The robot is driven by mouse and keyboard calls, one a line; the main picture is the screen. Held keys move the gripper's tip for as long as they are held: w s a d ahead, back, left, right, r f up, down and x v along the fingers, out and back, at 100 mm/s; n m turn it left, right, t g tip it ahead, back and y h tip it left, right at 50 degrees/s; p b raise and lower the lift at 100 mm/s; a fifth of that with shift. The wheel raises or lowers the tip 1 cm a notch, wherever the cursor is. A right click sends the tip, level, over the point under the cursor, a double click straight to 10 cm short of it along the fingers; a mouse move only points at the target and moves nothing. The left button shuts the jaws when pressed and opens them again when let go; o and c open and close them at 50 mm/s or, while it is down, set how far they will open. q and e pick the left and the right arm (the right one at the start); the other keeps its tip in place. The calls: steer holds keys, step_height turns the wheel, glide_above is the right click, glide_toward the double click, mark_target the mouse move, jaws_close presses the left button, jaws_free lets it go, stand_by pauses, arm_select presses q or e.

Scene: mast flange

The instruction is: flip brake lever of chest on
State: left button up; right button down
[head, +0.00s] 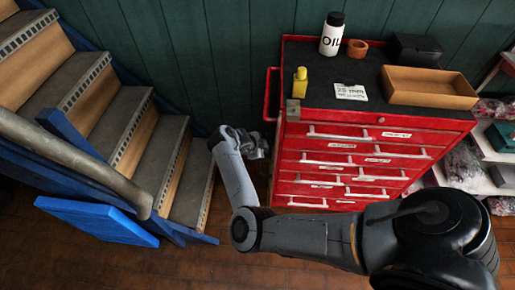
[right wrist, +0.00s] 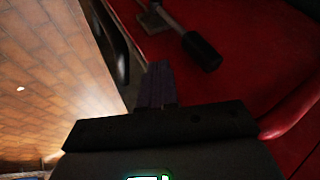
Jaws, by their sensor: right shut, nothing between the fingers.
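The red tool chest (head: 352,148) stands against the green wall, with rows of drawers on its front. In the right wrist view, a lever with a metal arm and black grip (right wrist: 202,52) sits on the chest's red panel (right wrist: 245,75). Its metal mount (right wrist: 153,19) is at the top of that view. I take this to be the brake lever; it is not discernible in the head view. My right gripper (head: 264,147) is beside the chest's left side. Its fingers (right wrist: 157,85) are shut and empty, apart from the black grip. My left gripper is not in view.
A red side handle (head: 269,95) sticks out from the chest's upper left. A bottle (head: 332,34), a yellow container (head: 300,82) and an open box (head: 430,86) stand on top. Stairs (head: 130,120) and a blue panel (head: 95,220) are left. Wooden floor lies between.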

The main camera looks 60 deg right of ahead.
mark_target(269, 142)
steer(key=d, duration=0.1)
steer(key=w+d, duration=0.1)
steer(key=w+d+b, duration=0.1)
steer(key=shift+d+f, duration=0.25)
steer(key=shift+d, duration=0.15)
steer(key=shift+w+d+r+b, duration=0.1)
steer(key=shift+w+d+b, duration=0.15)
steer(key=shift+d, duration=0.25)
steer(key=shift+w+d+r+b, duration=0.1)
steer(key=shift+w+d+b, duration=0.15)
steer(key=shift+d, duration=0.2)
